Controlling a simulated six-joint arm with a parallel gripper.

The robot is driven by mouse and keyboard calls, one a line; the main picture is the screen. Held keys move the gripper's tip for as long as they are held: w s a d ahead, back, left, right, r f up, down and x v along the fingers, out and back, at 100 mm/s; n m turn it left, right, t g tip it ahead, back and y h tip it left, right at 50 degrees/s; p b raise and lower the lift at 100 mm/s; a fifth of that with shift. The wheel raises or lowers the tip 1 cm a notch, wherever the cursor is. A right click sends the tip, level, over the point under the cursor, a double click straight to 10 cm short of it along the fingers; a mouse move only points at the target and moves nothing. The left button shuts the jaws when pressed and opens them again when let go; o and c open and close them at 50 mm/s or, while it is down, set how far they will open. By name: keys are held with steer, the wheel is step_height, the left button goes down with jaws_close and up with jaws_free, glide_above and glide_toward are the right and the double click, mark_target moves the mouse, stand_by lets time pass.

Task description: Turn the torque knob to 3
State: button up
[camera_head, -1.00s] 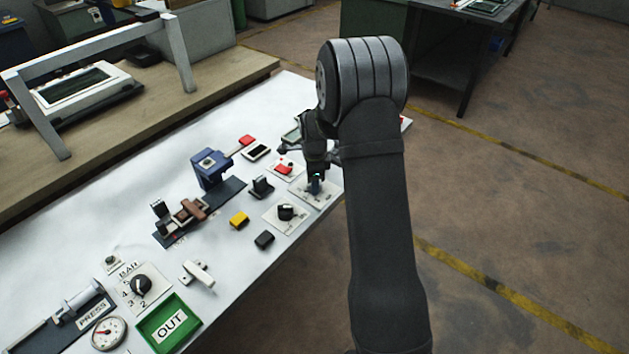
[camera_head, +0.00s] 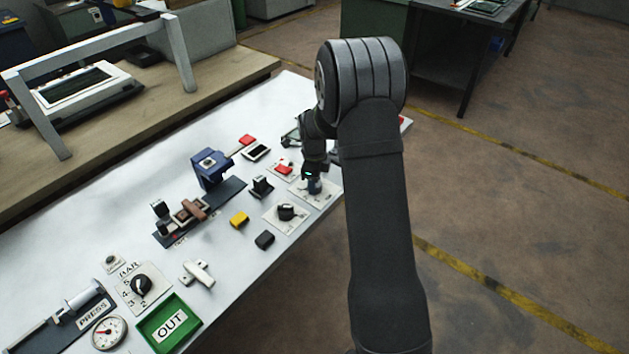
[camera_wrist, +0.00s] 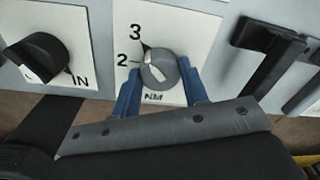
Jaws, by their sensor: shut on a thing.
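The torque knob (camera_wrist: 160,69) is a grey round knob on a white plate (camera_wrist: 190,30) marked 2, 3 and NM in the wrist view. The 3 is at its upper left and the 2 at its left. A dark line at the knob's upper left lies near the 2 and 3, but its exact setting is hard to tell. My gripper (camera_wrist: 157,85) has its blue fingers on either side of the knob, shut on it. In the head view my gripper (camera_head: 314,183) stands over the plate (camera_head: 326,194) near the bench's right edge and mostly hides the knob.
A black knob (camera_wrist: 38,52) on an IN plate sits left of my gripper in the wrist view. A black handle (camera_wrist: 268,55) is close on the right. In the head view, yellow (camera_head: 240,219) and black (camera_head: 264,240) blocks and a blue fixture (camera_head: 211,168) stand on the white bench.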

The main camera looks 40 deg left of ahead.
steer(key=o, duration=1)
steer(key=r, duration=1.7)
steer(key=shift+s+d+r, duration=0.15)
steer(key=shift+s+r, duration=0.05)
steer(key=shift+s, duration=0.15)
steer(key=f, duration=1.7)
steer(key=shift+w+f, duration=0.25)
steer(key=shift+w, duration=0.1)
steer(key=shift+r, duration=0.1)
